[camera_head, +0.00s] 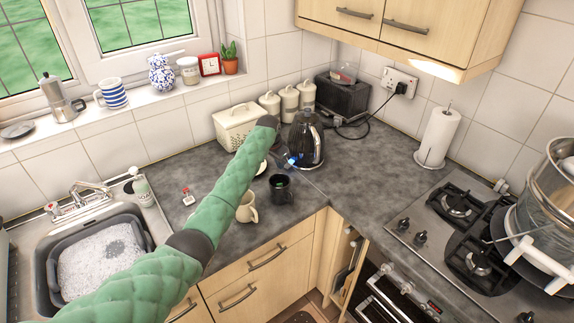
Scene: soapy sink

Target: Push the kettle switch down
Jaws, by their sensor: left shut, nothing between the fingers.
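The black kettle (306,140) stands upright on the grey worktop near the back corner. A small blue light (291,161) glows at its lower left side; the switch itself is too small to make out clearly. My left arm, in a green quilted sleeve, reaches up from the lower left. My left gripper (276,146) is beside the kettle's left side, shut and empty. It is small and dark here, and I cannot tell whether it touches the kettle. My right gripper is not in view.
A black mug (280,188) and a cream mug (246,208) stand in front of the kettle. The kettle's cable runs to a wall socket (399,83).

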